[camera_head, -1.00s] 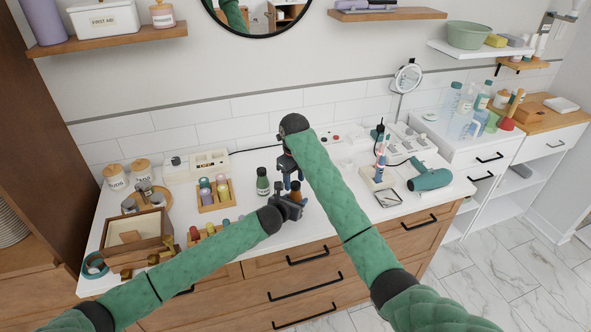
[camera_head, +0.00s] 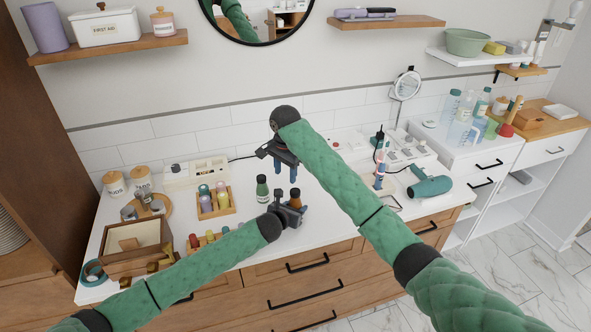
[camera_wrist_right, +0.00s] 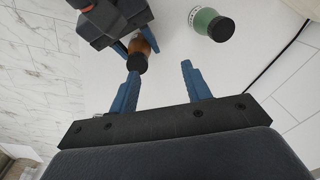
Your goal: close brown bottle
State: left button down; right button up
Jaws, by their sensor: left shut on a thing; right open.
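The brown bottle (camera_head: 295,200) stands upright on the white counter, with a dark cap on its top. It also shows in the right wrist view (camera_wrist_right: 144,42), its dark cap toward the camera. My left gripper (camera_head: 291,209) is shut on the brown bottle from the left, low on its body, hiding part of it. My right gripper (camera_head: 285,168) is open and empty, above and behind the bottle, its fingers pointing down. In the right wrist view, the cap lies near the left fingertip of my right gripper (camera_wrist_right: 160,70), not between the fingers.
A green bottle (camera_head: 262,189) with a dark cap stands just left of the brown one. A wooden rack (camera_head: 215,206) of small bottles and an open wooden box (camera_head: 137,243) are farther left. A teal hair dryer (camera_head: 431,186) lies at right.

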aim_at(296, 191)
jog(key=n, duration=1.1)
jog(key=d+r+n, duration=0.1)
jog(key=n, duration=1)
jog(key=s+d+r+n, duration=0.1)
jog(key=n, duration=1)
jog(key=shift+s+r+n+g, duration=0.1)
jog(key=shift+r+n+g, duration=0.1)
jog(key=shift+n+g, duration=0.15)
jog(key=n, duration=0.2)
jog(key=d+n, duration=0.1)
jog(key=n, duration=0.2)
jog(key=shift+s+f, duration=0.1)
jog(key=shift+s, duration=0.1)
jog(key=shift+d, duration=0.1)
jog(key=shift+f, duration=4.05)
jog(key=shift+c, duration=0.5)
